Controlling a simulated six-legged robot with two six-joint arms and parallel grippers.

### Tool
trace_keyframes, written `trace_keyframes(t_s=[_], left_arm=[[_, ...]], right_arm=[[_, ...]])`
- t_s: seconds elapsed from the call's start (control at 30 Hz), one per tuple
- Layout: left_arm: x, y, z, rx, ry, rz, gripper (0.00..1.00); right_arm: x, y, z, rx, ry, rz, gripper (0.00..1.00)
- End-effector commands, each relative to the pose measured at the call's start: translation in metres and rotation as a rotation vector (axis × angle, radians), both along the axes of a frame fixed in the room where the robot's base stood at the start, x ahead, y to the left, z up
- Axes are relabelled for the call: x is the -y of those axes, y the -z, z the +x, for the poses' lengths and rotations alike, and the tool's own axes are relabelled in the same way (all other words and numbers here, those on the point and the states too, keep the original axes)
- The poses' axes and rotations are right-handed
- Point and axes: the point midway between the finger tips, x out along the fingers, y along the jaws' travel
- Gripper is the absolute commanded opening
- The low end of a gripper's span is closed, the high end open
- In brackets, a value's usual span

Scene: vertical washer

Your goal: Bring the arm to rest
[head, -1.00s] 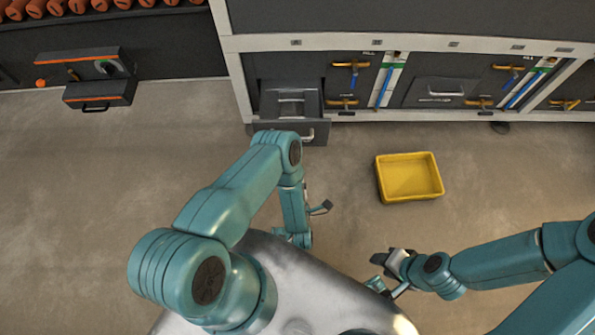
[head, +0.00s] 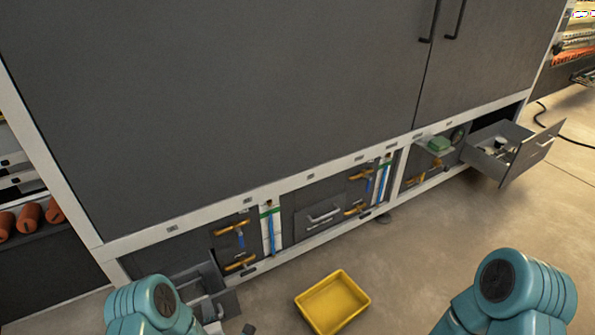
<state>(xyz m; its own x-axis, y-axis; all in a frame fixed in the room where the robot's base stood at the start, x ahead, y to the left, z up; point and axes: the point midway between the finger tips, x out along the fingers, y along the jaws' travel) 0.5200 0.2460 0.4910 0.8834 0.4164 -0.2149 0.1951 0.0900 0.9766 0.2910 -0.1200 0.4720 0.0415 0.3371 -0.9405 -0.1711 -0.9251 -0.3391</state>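My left arm (head: 150,308) shows as a teal joint at the bottom left edge. Only a small dark tip of my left gripper (head: 248,328) shows at the bottom edge, in front of the low open drawer at the left. Its fingers are mostly cut off, so I cannot tell whether it is open or shut. My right arm (head: 512,290) shows as a teal joint at the bottom right. My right gripper is out of the picture.
A yellow bin (head: 333,302) stands on the floor between the arms. A large grey cabinet (head: 230,110) fills the back. A low drawer (head: 217,302) is open at the left. Another open drawer (head: 515,152) with items inside juts out at the right. Floor right of the bin is clear.

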Motion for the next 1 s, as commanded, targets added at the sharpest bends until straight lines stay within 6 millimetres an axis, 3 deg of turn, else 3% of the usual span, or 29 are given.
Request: trace_keyframes(t_s=[0.07,0.17,0.4,0.6,0.63,0.7,1.0], left_arm=[[0.012,-0.014,0.0,-0.196,0.155,0.042,0.35],[0.041,-0.01,-0.028,-0.473,0.427,0.135,0.35],[0.101,0.012,-0.147,-0.916,1.11,0.335,0.35],[0.126,0.02,-0.228,-1.047,1.616,0.463,0.35],[0.126,0.02,-0.233,-1.043,1.672,0.494,0.35],[0.126,-0.011,-0.23,-1.034,1.676,0.515,0.35],[0.126,-0.099,-0.23,-1.034,1.67,0.511,0.35]], right_arm=[[0.0,0.0,0.0,0.0,0.0,0.0,0.43],[0.0,0.0,0.0,0.0,0.0,0.0,0.43],[0.0,0.0,0.0,0.0,0.0,0.0,0.43],[0.0,0.0,0.0,0.0,0.0,0.0,0.43],[0.0,0.0,0.0,0.0,0.0,0.0,0.43],[0.0,-0.03,0.0,-0.001,0.001,0.0,0.43],[0.0,-0.119,0.0,0.0,0.0,0.0,0.43]])
